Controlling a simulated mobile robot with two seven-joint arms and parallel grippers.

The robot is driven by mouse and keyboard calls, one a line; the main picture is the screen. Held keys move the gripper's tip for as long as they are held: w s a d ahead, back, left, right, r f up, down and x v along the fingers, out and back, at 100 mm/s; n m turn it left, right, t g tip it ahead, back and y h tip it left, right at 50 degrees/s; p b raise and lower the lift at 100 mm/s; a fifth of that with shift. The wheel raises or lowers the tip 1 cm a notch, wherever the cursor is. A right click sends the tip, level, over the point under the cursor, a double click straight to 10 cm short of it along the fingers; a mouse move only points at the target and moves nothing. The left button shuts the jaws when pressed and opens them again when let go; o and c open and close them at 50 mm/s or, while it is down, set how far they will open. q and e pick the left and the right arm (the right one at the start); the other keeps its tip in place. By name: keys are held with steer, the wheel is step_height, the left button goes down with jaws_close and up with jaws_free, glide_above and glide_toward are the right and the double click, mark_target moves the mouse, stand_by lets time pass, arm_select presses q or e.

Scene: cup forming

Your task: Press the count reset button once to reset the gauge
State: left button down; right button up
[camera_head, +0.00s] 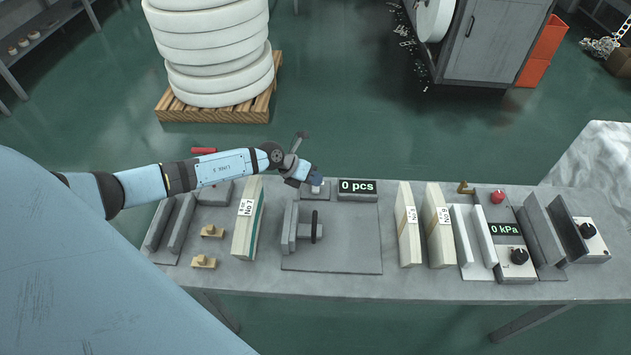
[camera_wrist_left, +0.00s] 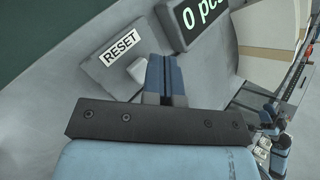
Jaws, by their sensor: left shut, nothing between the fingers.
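The reset box (camera_wrist_left: 106,70) is a small grey block with a white RESET label (camera_wrist_left: 121,48) and a pale button (camera_wrist_left: 137,71). In the head view the reset box (camera_head: 316,195) stands at the table's back edge, partly hidden by my left gripper. The counter display (camera_head: 357,187) beside it reads "0 pcs"; part of the display (camera_wrist_left: 200,18) shows in the wrist view. My left gripper (camera_head: 318,180) is shut and empty over the reset box. In the wrist view its fingertips (camera_wrist_left: 164,62) are right beside the button; I cannot tell whether they touch it. My right gripper is not in view.
The grey table (camera_head: 400,283) holds pale upright boards (camera_head: 247,218) left of the counter station, and more boards (camera_head: 409,240) to its right. A pressure display (camera_head: 506,229) reading "0 kPa" and a red button (camera_head: 497,196) are farther right. The front of the table is mostly clear.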

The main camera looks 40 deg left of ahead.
mark_target(314, 187)
arm_select(q)
steer(key=shift+r, duration=0.25)
step_height(314, 187, up, 4)
steer(key=p, duration=0.4)
steer(key=shift+r+p, duration=0.4)
steer(key=shift+r, duration=0.1)
steer(key=shift+f, duration=0.1)
steer(key=shift+d, duration=0.1)
